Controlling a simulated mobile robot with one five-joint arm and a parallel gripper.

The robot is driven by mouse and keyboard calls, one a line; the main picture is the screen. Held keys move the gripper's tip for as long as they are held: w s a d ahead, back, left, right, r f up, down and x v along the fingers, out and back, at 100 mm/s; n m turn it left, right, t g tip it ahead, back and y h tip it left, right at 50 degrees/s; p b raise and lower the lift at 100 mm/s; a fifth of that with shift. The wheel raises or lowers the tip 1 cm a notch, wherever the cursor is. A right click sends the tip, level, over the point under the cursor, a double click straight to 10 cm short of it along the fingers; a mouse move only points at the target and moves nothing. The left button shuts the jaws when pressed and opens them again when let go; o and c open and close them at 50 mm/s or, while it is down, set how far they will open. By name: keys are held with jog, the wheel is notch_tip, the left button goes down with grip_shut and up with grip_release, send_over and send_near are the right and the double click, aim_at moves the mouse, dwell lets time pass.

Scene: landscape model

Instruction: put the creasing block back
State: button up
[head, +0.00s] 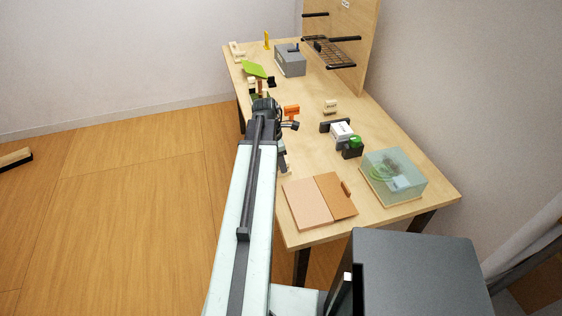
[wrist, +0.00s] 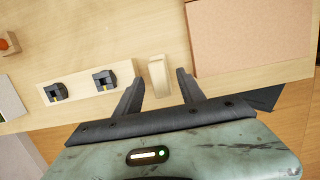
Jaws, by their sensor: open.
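A pale wooden block (wrist: 158,75), which looks like the creasing block, lies on the light wood tabletop in the wrist view. My gripper (wrist: 160,80) is open, with one dark finger on each side of the block and its tips near the block's sides. I cannot tell whether a finger touches it. In the head view the block shows only as a small pale piece (head: 286,172) beside my arm, and my arm hides most of the gripper there. A pale wooden strip (wrist: 80,84) with two dark holders lies left of the block in the wrist view.
A pink and brown board (head: 309,202) lies right of the block, with a small brown piece (head: 346,188) on it. A clear box (head: 393,172) stands farther right. An orange item (head: 291,111) and a grey box (head: 290,61) are farther back. The table's near edge is close.

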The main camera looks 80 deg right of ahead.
jog(key=r+p, duration=0.4)
jog(key=w+r+p, duration=0.1)
jog(key=r+p, duration=0.1)
jog(key=r, duration=0.1)
jog(key=shift+w+a+r, duration=0.1)
jog(key=shift+a, duration=0.2)
jog(key=shift+w, duration=0.1)
